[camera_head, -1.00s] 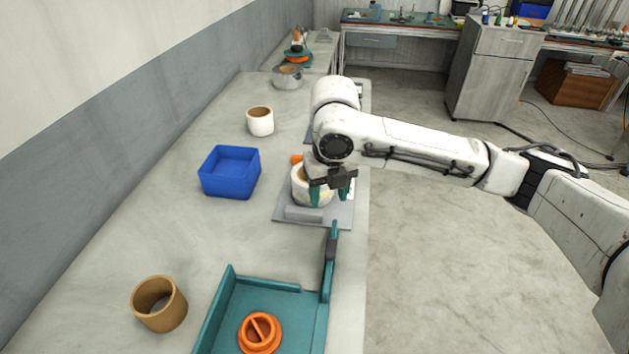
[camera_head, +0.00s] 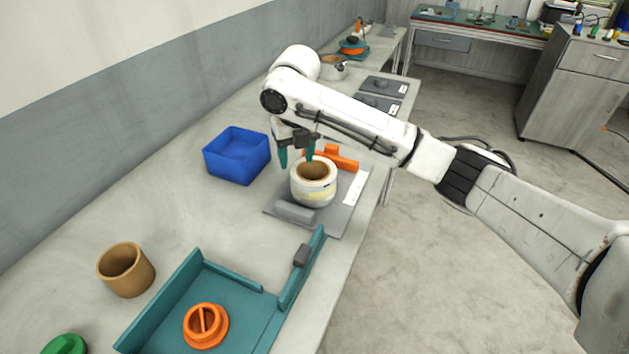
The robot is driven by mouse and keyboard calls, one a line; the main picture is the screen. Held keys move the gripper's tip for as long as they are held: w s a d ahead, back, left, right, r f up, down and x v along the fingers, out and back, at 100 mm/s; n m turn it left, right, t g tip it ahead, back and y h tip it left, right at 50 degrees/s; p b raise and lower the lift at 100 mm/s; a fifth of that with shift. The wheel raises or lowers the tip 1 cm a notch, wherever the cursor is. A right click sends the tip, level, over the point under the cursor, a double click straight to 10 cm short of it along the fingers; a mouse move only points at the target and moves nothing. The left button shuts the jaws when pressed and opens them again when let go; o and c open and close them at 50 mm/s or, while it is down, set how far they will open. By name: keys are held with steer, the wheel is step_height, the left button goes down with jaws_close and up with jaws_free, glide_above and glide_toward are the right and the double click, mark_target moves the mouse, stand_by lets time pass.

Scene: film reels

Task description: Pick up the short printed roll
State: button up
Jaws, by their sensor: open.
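A short white roll (camera_head: 312,194) with a tan core and faint yellowish print on its side stands upright on a grey plate (camera_head: 345,205) near the bench's right edge. My gripper (camera_head: 296,161) points down with its two teal fingers apart and nothing between them. In the picture the fingers are at the roll's upper left, the right finger just over its rear rim. Whether they touch the roll I cannot tell.
An orange piece (camera_head: 340,162) lies behind the roll and a grey block (camera_head: 294,212) in front. A blue bin (camera_head: 238,160) stands left. A brown ring (camera_head: 126,273) and a teal tray (camera_head: 270,312) with an orange knob (camera_head: 206,325) are nearer.

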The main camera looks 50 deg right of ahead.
mark_target(295, 174)
steer(key=shift+w+d+f, duration=0.1)
steer(key=shift+d+f, duration=0.05)
steer(key=shift+f, duration=0.8)
steer(key=shift+w+f+p, duration=0.25)
steer(key=shift+f+p, duration=0.05)
steer(key=shift+f, duration=1.05)
steer(key=shift+w+f+p, duration=0.2)
steer(key=shift+f+p, duration=0.05)
steer(key=shift+f, duration=1.1)
jaws_close()
